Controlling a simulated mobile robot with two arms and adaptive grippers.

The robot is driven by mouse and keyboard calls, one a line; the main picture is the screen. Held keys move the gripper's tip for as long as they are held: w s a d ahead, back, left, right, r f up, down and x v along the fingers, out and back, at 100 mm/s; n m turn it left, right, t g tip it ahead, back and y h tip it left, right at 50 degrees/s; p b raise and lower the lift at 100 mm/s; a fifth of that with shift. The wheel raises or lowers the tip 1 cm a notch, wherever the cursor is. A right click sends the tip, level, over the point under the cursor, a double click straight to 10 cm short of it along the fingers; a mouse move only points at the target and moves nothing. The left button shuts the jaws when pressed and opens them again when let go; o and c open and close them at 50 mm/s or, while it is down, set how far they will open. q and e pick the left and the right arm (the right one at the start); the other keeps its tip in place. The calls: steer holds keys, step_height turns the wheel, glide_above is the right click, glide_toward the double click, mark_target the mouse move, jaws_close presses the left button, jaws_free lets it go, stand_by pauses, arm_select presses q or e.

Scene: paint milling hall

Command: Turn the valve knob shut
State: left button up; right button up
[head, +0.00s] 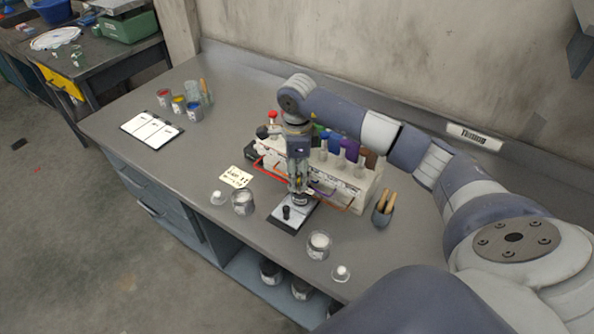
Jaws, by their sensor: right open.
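My right gripper (299,189) points down at the front of a pale rack with coloured tops (345,177). Its jaws are open, just above a small round dark-and-light piece (300,200) at the back of a flat plate (281,220). I cannot tell whether the jaws touch this piece or stand around it. A small black knob (286,212) stands upright at the front of the plate, apart from the jaws. I cannot tell for sure which piece is the valve knob. The gripper and wrist hide part of the rack. My left gripper is not in view.
Glass jars (243,202) (318,245) stand on both sides of the plate. A yellow card (236,176) lies left of it. A dark cup with wooden handles (382,214) stands right of the rack.

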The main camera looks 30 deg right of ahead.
steer(key=shift+f, duration=0.5)
steer(key=shift+c, duration=0.3)
jaws_close()
